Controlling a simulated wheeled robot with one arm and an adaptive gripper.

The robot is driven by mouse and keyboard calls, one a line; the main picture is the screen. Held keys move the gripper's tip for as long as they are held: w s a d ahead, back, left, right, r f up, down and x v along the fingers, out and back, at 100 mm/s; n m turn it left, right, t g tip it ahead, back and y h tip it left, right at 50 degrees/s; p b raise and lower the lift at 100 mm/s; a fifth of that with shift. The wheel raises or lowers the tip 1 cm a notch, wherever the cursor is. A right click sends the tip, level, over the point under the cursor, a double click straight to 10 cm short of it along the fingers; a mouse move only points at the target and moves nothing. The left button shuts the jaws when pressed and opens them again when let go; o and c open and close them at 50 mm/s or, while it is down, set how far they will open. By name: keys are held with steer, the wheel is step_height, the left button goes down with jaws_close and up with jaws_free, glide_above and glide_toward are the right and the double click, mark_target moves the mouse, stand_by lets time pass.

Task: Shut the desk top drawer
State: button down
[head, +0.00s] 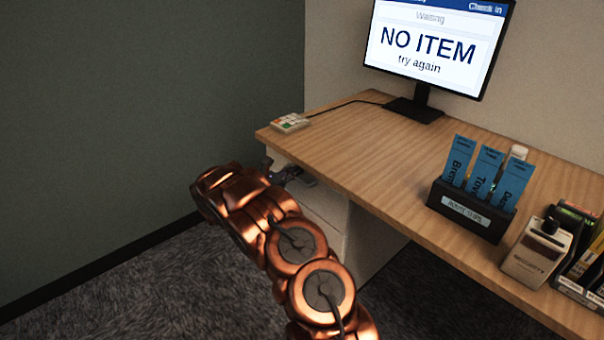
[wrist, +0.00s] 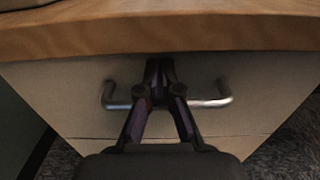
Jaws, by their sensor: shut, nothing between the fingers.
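The desk (head: 385,150) has a wooden top with a pale drawer unit (head: 325,205) under its left end. In the wrist view the top drawer's front (wrist: 250,78) fills the middle, just below the desk edge (wrist: 160,30). A metal bar handle (wrist: 210,102) runs across it. My gripper (wrist: 160,68) is shut and empty, with its fingertips at the drawer front by the middle of the handle. The fingers hide part of the handle, and I cannot tell whether they touch it. In the head view my gripper (head: 292,172) is beside the drawer unit, below the desk top.
On the desk stand a small keypad (head: 290,122), a monitor (head: 435,45) reading "NO ITEM try again", a black holder (head: 470,212) with blue cards, and a beige box (head: 537,252). A green wall (head: 130,90) is at left; carpet (head: 130,280) is clear.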

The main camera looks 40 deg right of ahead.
steer(key=shift+d+r, duration=0.2)
steer(key=shift+d, duration=0.1)
steer(key=shift+a, duration=0.1)
steer(key=a, duration=1.4)
steer(key=shift+w+a+f+p, duration=0.2)
steer(key=shift+p, duration=0.15)
steer(key=s+a+r+m+g+y, duration=0.1)
steer(key=s+r+m+g+y, duration=0.35)
steer(key=s, duration=0.65)
steer(key=s+a+r+m+g+y, duration=0.1)
steer(key=s+r+m+y, duration=0.1)
steer(key=s+r+m, duration=0.7)
steer(key=s+a+f+m+t+y, duration=0.2)
steer(key=s+a+y, duration=0.4)
steer(key=s+a, duration=0.6)
steer(key=s+a+f+m+t+y, duration=0.15)
steer(key=s+a+y, duration=0.45)
steer(key=s+a, duration=0.65)
steer(key=s+p+v, duration=0.2)
steer(key=p+v, duration=1.6)
steer(key=v, duration=0.1)
steer(key=shift+s+a+r+m+t, duration=0.3)
steer(key=shift+a+r+m, duration=0.1)
steer(key=shift+a+r, duration=0.15)
